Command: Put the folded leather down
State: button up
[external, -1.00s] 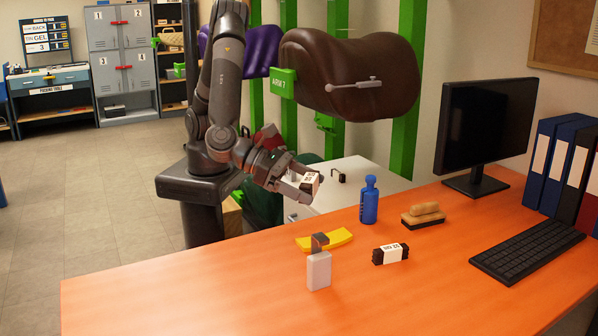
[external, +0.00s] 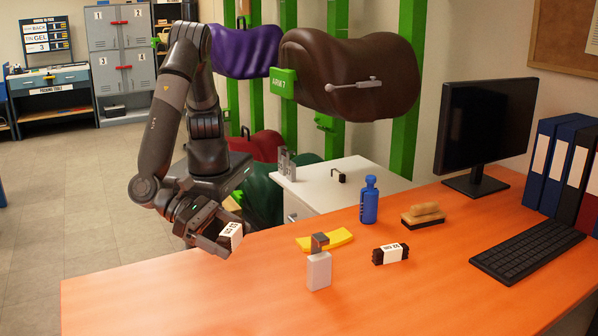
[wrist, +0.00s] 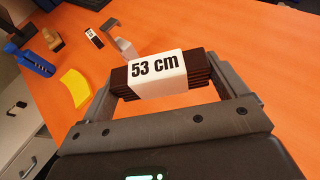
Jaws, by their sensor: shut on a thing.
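The folded leather (wrist: 158,78) is a dark brown layered bundle with a white band reading "53 cm" in the wrist view. My gripper (wrist: 168,80) is shut on it, one finger at each end. In the external view my gripper (external: 222,236) holds the folded leather (external: 231,236) over the left part of the orange table (external: 180,300). I cannot tell whether the bundle touches the table.
A keyboard (external: 528,251) and monitor (external: 485,130) are at the right. The table's left front is clear.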

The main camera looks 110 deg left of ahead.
notch_tip(320, 180, down, 4)
jog(key=r, duration=0.1)
send_over(284, 301)
notch_tip(284, 301, down, 7)
jog(key=shift+f, duration=2.15)
jog(key=shift+f, duration=0.1)
jog(key=o, duration=0.6)
jog(key=shift+f, duration=0.1)
jog(key=shift+o, duration=1)
